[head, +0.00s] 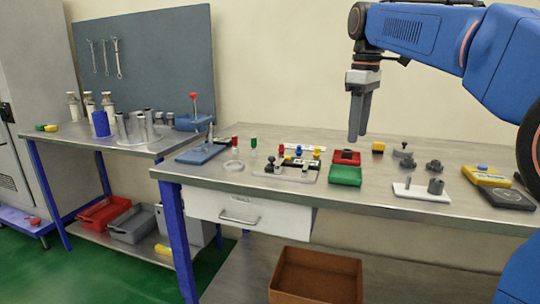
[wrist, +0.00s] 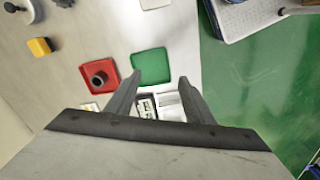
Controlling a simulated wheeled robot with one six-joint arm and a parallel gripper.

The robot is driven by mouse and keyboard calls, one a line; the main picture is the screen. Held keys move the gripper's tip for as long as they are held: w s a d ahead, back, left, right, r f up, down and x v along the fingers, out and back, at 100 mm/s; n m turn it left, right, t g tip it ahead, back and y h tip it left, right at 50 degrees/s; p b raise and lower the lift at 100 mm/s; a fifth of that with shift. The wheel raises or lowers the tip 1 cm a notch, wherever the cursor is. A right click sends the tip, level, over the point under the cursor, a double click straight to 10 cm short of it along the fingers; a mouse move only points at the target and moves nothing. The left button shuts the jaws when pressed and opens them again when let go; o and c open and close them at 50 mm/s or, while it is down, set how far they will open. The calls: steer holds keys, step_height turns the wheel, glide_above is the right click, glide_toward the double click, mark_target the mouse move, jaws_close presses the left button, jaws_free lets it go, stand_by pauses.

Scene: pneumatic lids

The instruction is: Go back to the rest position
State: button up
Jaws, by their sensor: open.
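My gripper (head: 358,136) hangs in the air above the workbench, fingers pointing down, apart and with nothing between them. In the wrist view, my gripper (wrist: 159,80) is spread wide above the bench. Below it lie an empty green tray (head: 345,177) and a red tray (head: 337,157) holding a dark round part. The green tray (wrist: 150,64) shows just beyond the fingertips, with the red tray (wrist: 84,72) to its left. My arm reaches in from the upper right in the head view.
A board with small parts (head: 290,172) lies left of the trays. A white plate with dark cylinders (head: 420,192), a yellow block (head: 378,148) and a yellow case (head: 486,177) lie to the right. A brown bin (head: 316,277) stands below the bench. The air around my gripper is clear.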

steer(key=s+d+f+m+t, duration=0.2)
steer(key=s+f+m, duration=0.3)
steer(key=s+f, duration=1)
steer(key=s+d+f+m+t, duration=0.2)
steer(key=s+d+f+m, duration=0.2)
steer(key=s+f, duration=1.1)
steer(key=shift+s+f+m, duration=0.15)
steer(key=shift+f+m, duration=0.05)
steer(key=shift+m, duration=0.6)
